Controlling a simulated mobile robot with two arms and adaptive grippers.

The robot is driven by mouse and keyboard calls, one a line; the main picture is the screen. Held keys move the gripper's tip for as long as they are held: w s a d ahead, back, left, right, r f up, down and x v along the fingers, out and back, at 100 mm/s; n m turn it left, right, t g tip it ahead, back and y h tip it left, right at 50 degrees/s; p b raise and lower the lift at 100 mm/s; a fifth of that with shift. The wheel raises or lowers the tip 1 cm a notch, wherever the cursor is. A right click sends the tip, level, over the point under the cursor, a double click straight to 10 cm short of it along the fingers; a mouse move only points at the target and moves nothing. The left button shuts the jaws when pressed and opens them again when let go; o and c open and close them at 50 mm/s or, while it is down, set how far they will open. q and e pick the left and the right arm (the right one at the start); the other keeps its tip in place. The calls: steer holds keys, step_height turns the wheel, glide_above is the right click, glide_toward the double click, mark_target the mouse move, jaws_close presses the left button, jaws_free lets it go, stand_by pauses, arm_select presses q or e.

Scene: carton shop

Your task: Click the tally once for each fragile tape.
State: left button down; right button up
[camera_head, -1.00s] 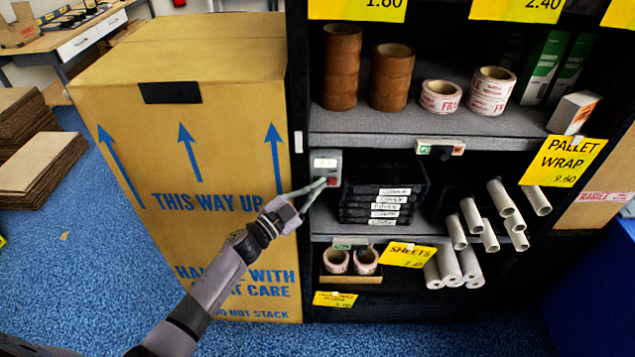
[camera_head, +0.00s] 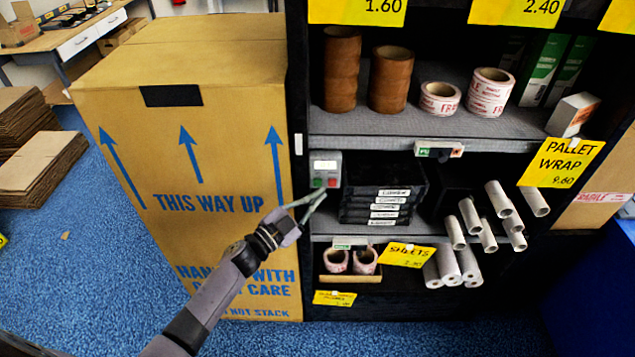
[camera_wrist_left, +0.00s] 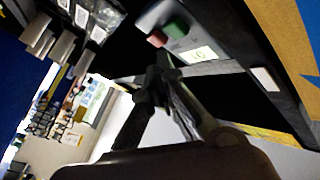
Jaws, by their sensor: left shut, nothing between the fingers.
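The tally (camera_head: 326,160) is a grey box on the left post of the shelf unit, with a pale display above a green and a red button. In the left wrist view the tally (camera_wrist_left: 160,17) is just beyond the fingertips; I cannot read its display surely. My left gripper (camera_head: 319,196) is shut and empty, just below the buttons and apart from them; it also shows in the left wrist view (camera_wrist_left: 161,72). White fragile tapes with red print stand on the upper shelf: a low roll (camera_head: 440,105) and a taller stack (camera_head: 489,103). My right gripper is not seen.
Brown tape stacks (camera_head: 341,80) stand left of the fragile tapes. Black boxes (camera_head: 378,205) lie right of the tally. Two reddish printed rolls (camera_head: 364,268) sit in a low tray below. A large carton (camera_head: 190,130) stands close left of the shelf. White tubes (camera_head: 470,215) stick out at right.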

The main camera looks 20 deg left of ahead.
arm_select(q)
steer(key=s, duration=0.2)
steer(key=s+d+p, duration=0.1)
steer(key=s, duration=0.1)
steer(key=shift+r, duration=0.1)
stand_by(1.8)
